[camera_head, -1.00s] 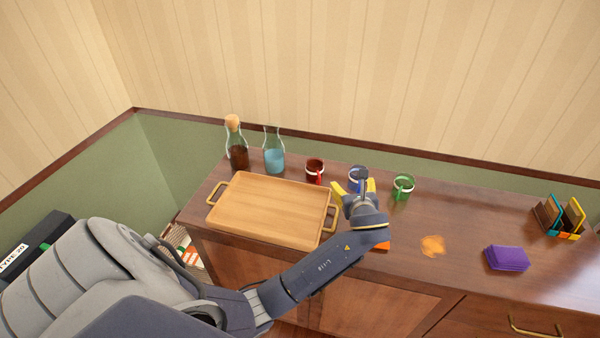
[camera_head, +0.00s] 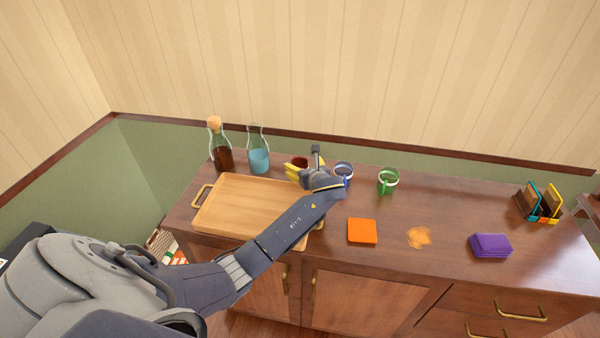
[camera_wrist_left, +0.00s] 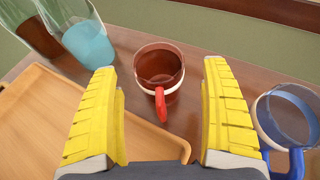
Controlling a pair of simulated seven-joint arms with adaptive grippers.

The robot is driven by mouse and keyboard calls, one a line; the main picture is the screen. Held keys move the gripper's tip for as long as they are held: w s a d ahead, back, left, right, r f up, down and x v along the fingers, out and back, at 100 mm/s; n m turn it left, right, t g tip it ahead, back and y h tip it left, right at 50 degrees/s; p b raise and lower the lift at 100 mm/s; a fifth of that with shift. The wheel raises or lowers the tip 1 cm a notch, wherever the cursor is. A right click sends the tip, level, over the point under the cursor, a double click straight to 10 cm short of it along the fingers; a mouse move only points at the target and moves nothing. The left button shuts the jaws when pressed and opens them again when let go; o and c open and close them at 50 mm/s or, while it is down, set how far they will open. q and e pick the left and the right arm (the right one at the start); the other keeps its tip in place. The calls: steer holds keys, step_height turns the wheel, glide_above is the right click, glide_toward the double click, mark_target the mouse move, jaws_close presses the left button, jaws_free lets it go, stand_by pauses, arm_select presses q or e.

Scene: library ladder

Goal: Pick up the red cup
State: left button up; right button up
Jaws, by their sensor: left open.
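The red cup (camera_head: 299,163) stands upright on the wooden sideboard, partly hidden behind my left gripper in the head view. In the left wrist view the red cup (camera_wrist_left: 159,75) has a white band and a bright red handle (camera_wrist_left: 160,104) that points towards me. My left gripper (camera_head: 299,172) has yellow fingers and is open and empty. In the left wrist view its fingertips (camera_wrist_left: 160,66) lie on either side of the cup, with clear gaps at both sides. My right gripper is in neither view.
A wooden tray (camera_head: 236,208) lies left of the cup. A corked bottle (camera_head: 222,150) and a carafe of blue liquid (camera_head: 259,155) stand behind it. Blue (camera_head: 344,172) and green (camera_head: 388,181) cups stand to the right. An orange coaster (camera_head: 362,231) lies in front.

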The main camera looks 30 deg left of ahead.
mark_target(297, 161)
arm_select(q)
steer(key=shift+x, duration=3.4)
steer(key=shift+s, duration=0.1)
steer(key=c, duration=1.7)
